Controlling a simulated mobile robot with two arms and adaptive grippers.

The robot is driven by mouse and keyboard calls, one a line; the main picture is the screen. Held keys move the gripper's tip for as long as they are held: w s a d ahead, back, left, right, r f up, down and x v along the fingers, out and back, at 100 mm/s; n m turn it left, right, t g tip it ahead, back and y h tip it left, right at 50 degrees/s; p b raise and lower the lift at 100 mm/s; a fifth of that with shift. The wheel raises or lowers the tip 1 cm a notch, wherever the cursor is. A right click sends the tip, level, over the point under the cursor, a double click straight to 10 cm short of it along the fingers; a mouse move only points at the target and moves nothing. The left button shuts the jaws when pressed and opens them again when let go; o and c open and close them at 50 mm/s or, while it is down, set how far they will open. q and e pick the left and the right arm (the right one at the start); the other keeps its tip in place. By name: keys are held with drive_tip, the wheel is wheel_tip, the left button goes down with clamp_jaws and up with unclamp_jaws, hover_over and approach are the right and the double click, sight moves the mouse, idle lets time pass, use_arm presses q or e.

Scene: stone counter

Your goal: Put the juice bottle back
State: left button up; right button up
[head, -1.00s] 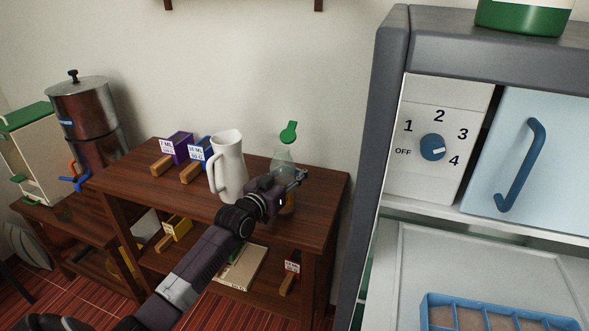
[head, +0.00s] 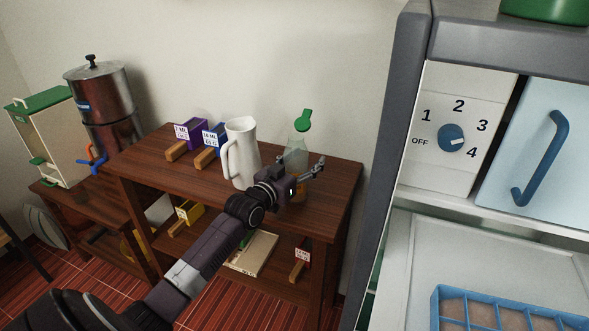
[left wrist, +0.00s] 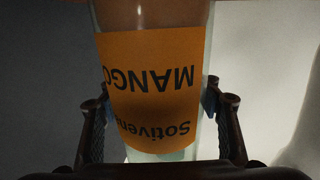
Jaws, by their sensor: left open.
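The juice bottle (head: 297,150), clear with a green cap, stands upright on the top of the wooden shelf unit, right of the white jug. My left gripper (head: 318,167) is open in front of it in the head view and hides its middle. In the left wrist view the bottle's orange MANGO label (left wrist: 153,85) appears upside down, between the two open fingers (left wrist: 155,115). The fingers are at either side of the bottle; I cannot tell whether they touch it. My right gripper is not in view.
A white jug (head: 243,150) stands close left of the bottle, with purple (head: 190,135) and blue (head: 214,138) measuring scoops beyond it. The fridge (head: 411,120) is at right, its lower part holding a blue tray (head: 500,312). Bare wood (head: 338,180) lies right of the bottle.

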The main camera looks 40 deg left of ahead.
sight(296, 169)
use_arm(q)
drive_tip(key=s+b, duration=0.1)
drive_tip(key=s, duration=1)
drive_tip(key=shift+d, duration=0.1)
